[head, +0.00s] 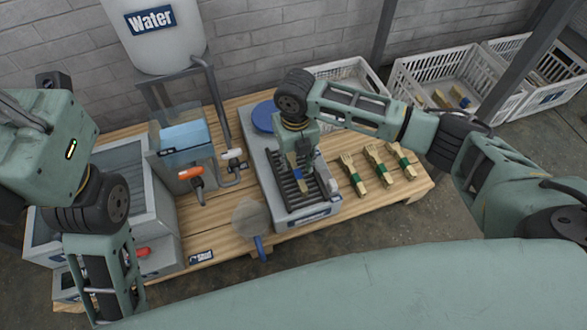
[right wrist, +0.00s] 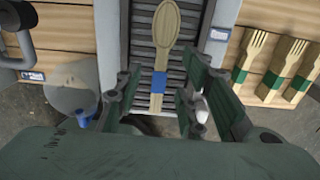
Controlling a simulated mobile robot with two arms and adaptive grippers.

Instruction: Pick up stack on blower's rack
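A wooden spoon stack with a blue band (right wrist: 166,30) lies lengthwise on the dark slatted rack (right wrist: 194,30) of the blower, seen in the right wrist view. I cannot tell how many spoons it holds. The grey blower (head: 264,166) stands mid-table in the head view. My right gripper (right wrist: 158,88) is open above the rack, its fingers on either side of the spoon stack's handle, with gaps visible. In the head view, the gripper hides much of the stack. My left arm shows at the left, but its gripper is not in view.
Several fork bundles with green bands (head: 377,164) lie on the wooden table (head: 400,190) right of the blower. A clear round paddle with a blue handle (head: 259,247) is at the front edge. White crates (head: 440,72) stand behind. A water tank (head: 160,40) is at the back left.

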